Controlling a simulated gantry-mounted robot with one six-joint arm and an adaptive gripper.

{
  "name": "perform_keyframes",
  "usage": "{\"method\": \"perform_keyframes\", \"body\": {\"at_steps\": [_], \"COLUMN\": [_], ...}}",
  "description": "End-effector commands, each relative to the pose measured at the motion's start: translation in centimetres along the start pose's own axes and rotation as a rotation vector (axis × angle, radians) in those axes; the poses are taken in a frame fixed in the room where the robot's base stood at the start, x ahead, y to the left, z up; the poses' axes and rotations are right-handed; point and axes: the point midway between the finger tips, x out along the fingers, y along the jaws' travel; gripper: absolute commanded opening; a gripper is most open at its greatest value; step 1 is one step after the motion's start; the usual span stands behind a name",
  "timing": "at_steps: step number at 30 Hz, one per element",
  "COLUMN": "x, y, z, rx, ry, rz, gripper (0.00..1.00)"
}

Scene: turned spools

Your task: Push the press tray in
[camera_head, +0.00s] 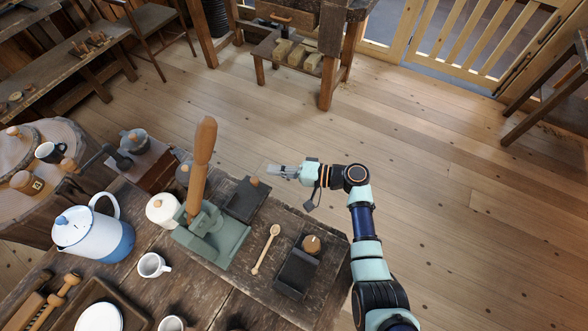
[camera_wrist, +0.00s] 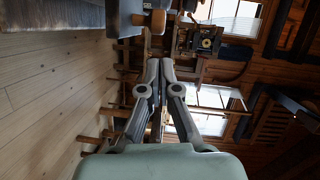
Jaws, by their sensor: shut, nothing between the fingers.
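A green press (camera_head: 228,243) with a tall wooden lever (camera_head: 202,165) stands on the workbench in the head view. Its dark press tray (camera_head: 243,203) sticks out at the far side and has a small wooden knob (camera_head: 254,181) at its end. My gripper (camera_head: 272,171) is shut and empty, just beyond the knob to the upper right, apparently apart from it. In the wrist view my gripper (camera_wrist: 155,65) shows shut fingers. A knob (camera_wrist: 157,22) on a grey block, probably the tray, shows above them. The tray's inner end is hidden by the press.
On the workbench (camera_head: 215,284) are a wooden spoon (camera_head: 266,249), a dark box (camera_head: 294,274) with a round knob, a white lidded pot (camera_head: 163,209), a mug (camera_head: 152,265) and a blue-white coffee pot (camera_head: 92,236). Open floor (camera_head: 440,150) lies beyond the bench.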

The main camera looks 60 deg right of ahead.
Motion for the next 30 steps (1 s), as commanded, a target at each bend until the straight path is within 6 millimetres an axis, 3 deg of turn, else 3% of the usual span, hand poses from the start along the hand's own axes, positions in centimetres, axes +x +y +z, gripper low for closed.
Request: {"method": "perform_keyframes", "body": {"at_steps": [6,19,30], "x": [1.6,1.9,4.3], "y": [0.0,-0.2,-1.4], "z": [1.7,2.2,9.9], "rx": [0.000,0.002,0.002], "ry": [0.000,-0.001,-0.003], "rz": [0.000,0.001,0.001], "gripper": [0.00,0.00,0.00]}}
